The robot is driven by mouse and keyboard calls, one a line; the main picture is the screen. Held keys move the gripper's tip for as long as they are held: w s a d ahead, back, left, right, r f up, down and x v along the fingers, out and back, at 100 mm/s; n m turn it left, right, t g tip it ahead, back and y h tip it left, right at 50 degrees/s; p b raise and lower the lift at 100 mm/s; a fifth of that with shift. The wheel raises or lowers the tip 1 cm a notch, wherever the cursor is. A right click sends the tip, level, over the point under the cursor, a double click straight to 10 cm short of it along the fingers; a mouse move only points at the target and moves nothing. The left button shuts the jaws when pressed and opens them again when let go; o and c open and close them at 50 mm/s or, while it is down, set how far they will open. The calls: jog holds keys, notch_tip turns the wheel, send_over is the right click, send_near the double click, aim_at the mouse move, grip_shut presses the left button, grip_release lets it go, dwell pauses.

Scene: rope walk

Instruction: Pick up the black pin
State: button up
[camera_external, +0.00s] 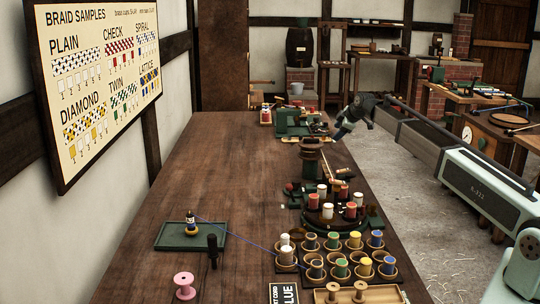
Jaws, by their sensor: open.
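A black pin (212,252) stands upright on the wooden table, at the front right edge of a shallow green tray (171,242). It has a wider top and a slim lower part. A small spool with blue thread (190,222) stands in the tray, and a blue cord runs from it to the right, passing close behind the pin. My gripper (338,135) is far from the pin, up and to the right, near the table's right edge beside a green machine. It is open; its fingers are small and dark here, and I see nothing held.
A pink spool (184,285) stands in front of the pin. Several coloured bobbins in round cups (340,262) fill the front right, with a braiding stand (335,207) behind. A sample board (95,75) hangs on the left wall. The table's middle left (220,165) is clear.

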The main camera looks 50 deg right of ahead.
jog(key=w+a+r+n+t, duration=0.1)
jog(key=w+a+r+n, duration=0.1)
jog(key=w+a+r, duration=0.35)
jog(key=a+n+g+y, duration=0.1)
jog(key=a+y, duration=0.1)
jog(key=a, duration=1.4)
jog(key=n+g+y, duration=0.2)
jog(key=n+g, duration=0.5)
jog(key=g, duration=0.1)
send_over(211, 254)
jog(key=d, duration=0.1)
jog(key=f, duration=0.8)
jog(key=shift+w+d, duration=0.1)
jog(key=shift+w, duration=0.15)
jog(key=shift+f, duration=2.65)
grip_shut()
